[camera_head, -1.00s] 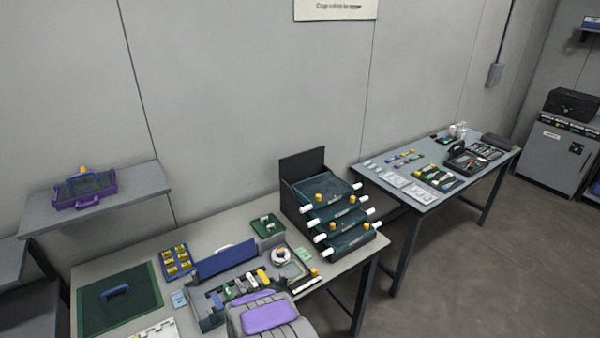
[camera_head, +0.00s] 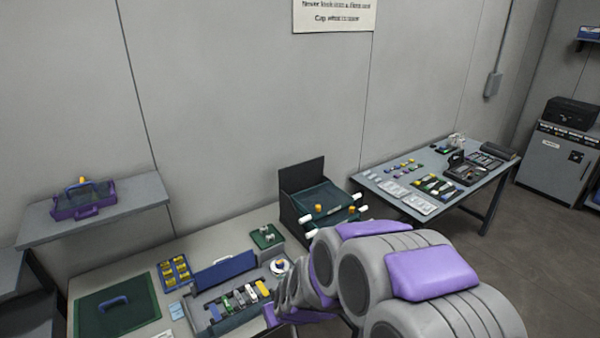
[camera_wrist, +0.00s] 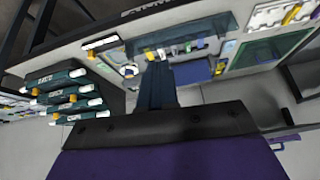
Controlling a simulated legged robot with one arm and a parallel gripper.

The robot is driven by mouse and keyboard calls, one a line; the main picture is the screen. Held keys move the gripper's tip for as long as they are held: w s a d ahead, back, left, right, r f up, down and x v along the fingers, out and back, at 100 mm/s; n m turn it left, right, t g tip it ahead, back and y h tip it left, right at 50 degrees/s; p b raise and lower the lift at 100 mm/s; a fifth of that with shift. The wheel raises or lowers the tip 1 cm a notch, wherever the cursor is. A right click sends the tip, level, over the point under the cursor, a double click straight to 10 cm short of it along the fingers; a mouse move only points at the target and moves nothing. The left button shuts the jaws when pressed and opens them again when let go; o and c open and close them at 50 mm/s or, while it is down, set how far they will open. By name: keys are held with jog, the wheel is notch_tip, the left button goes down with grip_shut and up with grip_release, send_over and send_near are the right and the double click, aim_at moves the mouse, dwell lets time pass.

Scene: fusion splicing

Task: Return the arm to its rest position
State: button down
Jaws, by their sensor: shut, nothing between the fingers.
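My gripper (camera_wrist: 157,72) shows in the wrist view as dark fingers close together, shut and empty. It points over the near workbench (camera_head: 225,247) and is apart from the things there. In the head view my grey arm with purple pads (camera_head: 432,274) rises large at the lower right. It covers the front right of the workbench and part of the stacked trays. The gripper itself cannot be made out clearly in the head view.
Stacked green trays (camera_head: 328,197) stand at the bench's right end; they show at left in the wrist view (camera_wrist: 65,95). A blue-lidded case (camera_head: 222,268), yellow-filled tray (camera_head: 175,270) and green mat (camera_head: 115,305) lie on the bench. A second table (camera_head: 398,180) stands behind right.

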jog(key=s+d+r+m+g+h, duration=0.1)
jog(key=s+d+r, duration=0.3)
jog(key=s, duration=0.6)
jog(key=s+d+r+m+g+h, duration=0.1)
jog(key=s+d+r+m+g, duration=0.1)
jog(key=s+d+r, duration=0.3)
jog(key=s+d+r+m+g+h, duration=0.1)
jog(key=s+d+r, duration=0.4)
jog(key=s+d, duration=0.5)
jog(key=s+m+g, duration=0.1)
jog(key=s+g, duration=0.1)
jog(key=s, duration=0.5)
jog(key=shift+d+m+g, duration=0.3)
jog(key=shift+d+g, duration=0.1)
jog(key=c, duration=1.8)
grip_release()
jog(key=shift+w, duration=0.1)
jog(key=shift+c, duration=0.2)
